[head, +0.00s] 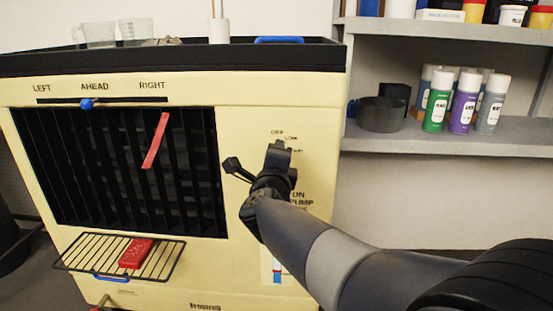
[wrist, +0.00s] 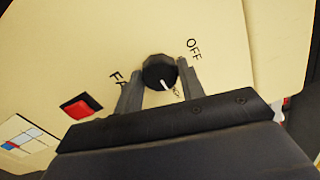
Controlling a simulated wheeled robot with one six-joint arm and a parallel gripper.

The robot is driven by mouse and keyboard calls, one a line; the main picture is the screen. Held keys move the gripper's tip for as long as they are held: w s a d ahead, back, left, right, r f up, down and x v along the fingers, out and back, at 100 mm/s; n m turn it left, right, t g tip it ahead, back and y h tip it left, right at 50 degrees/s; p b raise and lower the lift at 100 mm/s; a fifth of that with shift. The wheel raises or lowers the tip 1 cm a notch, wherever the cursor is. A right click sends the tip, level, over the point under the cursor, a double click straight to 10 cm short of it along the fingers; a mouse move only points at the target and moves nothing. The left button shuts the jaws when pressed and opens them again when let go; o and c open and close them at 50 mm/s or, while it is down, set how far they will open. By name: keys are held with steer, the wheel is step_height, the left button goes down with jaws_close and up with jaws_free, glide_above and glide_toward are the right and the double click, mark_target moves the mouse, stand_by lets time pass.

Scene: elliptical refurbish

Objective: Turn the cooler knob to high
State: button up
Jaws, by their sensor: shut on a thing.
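The cooler (head: 255,105) is a cream cabinet with a black top. Its round black knob (wrist: 157,66) has a white pointer mark, which points down and slightly right in the wrist view. My gripper (wrist: 159,74) has one finger on each side of the knob and is shut on it. An "OFF" label lies right of the knob, and a partly covered label starting "FA" lies left. In the head view my gripper (head: 279,153) is at the panel below "OFF" and "LOW". It hides the knob there, and the high label cannot be read.
A red switch (wrist: 81,106) sits on the panel near the knob. A wire rack (head: 100,257) with a red block (head: 136,253) sticks out below the black grille (head: 90,170). Grey shelves (head: 455,143) with spray cans (head: 464,100) and a dark pot (head: 381,114) stand at right.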

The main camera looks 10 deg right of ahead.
steer(key=o, duration=1)
steer(key=shift+p+v, duration=1.75)
steer(key=shift+v, duration=3.7)
steer(key=b+x, duration=0.3)
steer(key=x, duration=0.8)
steer(key=shift+s, duration=0.15)
